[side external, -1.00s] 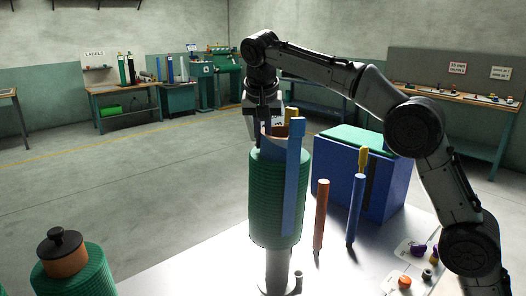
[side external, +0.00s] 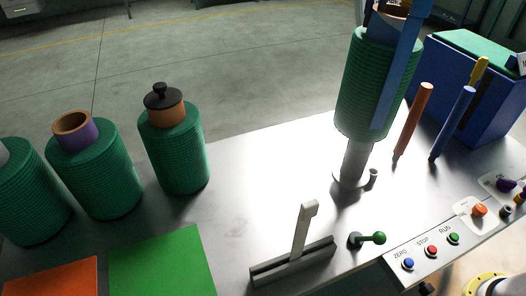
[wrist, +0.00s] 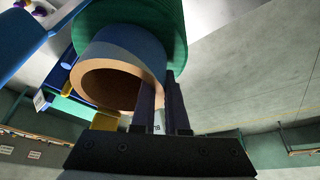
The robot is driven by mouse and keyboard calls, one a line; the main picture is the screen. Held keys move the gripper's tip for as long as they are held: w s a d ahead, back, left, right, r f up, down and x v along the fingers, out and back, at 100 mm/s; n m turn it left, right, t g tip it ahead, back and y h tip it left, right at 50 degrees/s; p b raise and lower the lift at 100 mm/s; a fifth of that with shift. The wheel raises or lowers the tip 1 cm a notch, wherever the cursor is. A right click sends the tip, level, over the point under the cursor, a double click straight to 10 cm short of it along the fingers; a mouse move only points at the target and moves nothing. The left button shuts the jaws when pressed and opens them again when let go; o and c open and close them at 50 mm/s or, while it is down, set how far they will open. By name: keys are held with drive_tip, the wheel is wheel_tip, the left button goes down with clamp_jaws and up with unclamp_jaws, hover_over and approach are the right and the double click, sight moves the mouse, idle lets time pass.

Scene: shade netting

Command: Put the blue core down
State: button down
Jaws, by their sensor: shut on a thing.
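The blue core (side external: 381,27) sticks out of the top of a green netting roll (side external: 368,85). The roll is upright around a grey post (side external: 355,163), above the post's round foot. In the wrist view the core's blue end (wrist: 128,38) and tan inner wall show, with green netting behind. My gripper (wrist: 163,108) is shut on the core's rim, a white label showing between the fingers. In the side external view the gripper is almost wholly cut off at the top edge.
A blue bar (side external: 402,70) runs beside the roll. Orange (side external: 413,122) and blue (side external: 453,123) rods stand to its right, before a blue box (side external: 480,95). Several green rolls stand left. A lever (side external: 303,235) and button panel (side external: 430,250) are in front. The middle table is clear.

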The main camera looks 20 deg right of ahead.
drive_tip(key=s+a+f+n+y, duration=0.2)
drive_tip(key=s+a+f+n, duration=0.25)
drive_tip(key=a+n, duration=0.3)
drive_tip(key=s+a+f+n+y, duration=0.3)
drive_tip(key=s+a+f+n, duration=0.15)
drive_tip(key=a+n, duration=0.35)
drive_tip(key=w+a+f+n, duration=0.2)
drive_tip(key=w+a+f, duration=0.6)
drive_tip(key=w+f, duration=0.4)
drive_tip(key=shift+w+a+f+y, duration=0.15)
drive_tip(key=shift+a+f+y, duration=0.25)
drive_tip(key=shift+f, duration=0.4)
